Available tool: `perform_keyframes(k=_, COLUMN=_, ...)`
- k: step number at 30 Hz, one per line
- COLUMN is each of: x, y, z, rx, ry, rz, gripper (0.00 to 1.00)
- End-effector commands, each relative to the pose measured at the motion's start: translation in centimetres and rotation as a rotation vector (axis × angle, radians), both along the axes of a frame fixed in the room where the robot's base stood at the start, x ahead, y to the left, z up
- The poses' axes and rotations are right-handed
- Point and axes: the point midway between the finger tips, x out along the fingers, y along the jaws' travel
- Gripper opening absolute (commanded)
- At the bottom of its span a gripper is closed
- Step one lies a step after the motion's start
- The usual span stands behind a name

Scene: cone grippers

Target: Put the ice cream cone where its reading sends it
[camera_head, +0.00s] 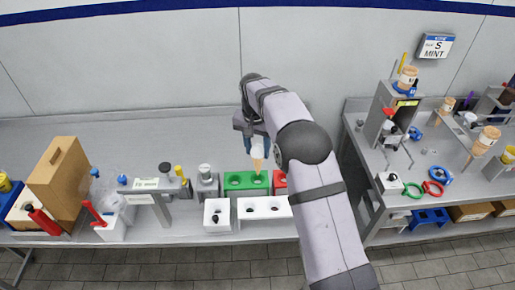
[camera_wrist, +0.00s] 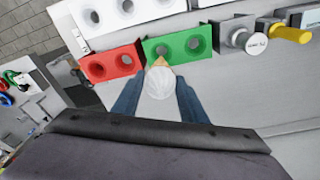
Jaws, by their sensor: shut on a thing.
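My gripper (camera_head: 256,138) is shut on the ice cream cone (camera_head: 257,153), which has a pale top and a tan tip pointing down. In the wrist view the blue fingers of my gripper (camera_wrist: 158,85) stand on both sides of the cone's white top (camera_wrist: 160,84). The tip appears just above the near edge of the green two-hole holder (camera_head: 246,190); contact cannot be told. The green holder (camera_wrist: 178,48) and the red holder (camera_wrist: 111,64) lie side by side in the wrist view. A wall sign (camera_head: 435,46) reads "S MINT".
A white holder (camera_head: 246,215) with holes stands in front of the green one, beside a white box (camera_head: 217,224). A grey stand with a small display (camera_head: 146,184) is at left, near a brown box (camera_head: 61,176). A second bench with cones and rings is at right. The rear bench is clear.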

Motion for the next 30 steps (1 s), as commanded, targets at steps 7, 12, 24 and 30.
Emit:
perform_keyframes(k=7, x=0.0, y=0.0, z=-2.5, rx=0.0, ry=0.0, rz=0.0, gripper=0.26)
perform_keyframes(k=12, x=0.0, y=0.0, z=-4.0, rx=0.0, ry=0.0, rz=0.0, gripper=0.26)
perform_keyframes(k=24, x=0.0, y=0.0, z=-6.1, rx=0.0, ry=0.0, rz=0.0, gripper=0.26)
perform_keyframes(k=30, x=0.0, y=0.0, z=-6.2, rx=0.0, ry=0.0, rz=0.0, gripper=0.26)
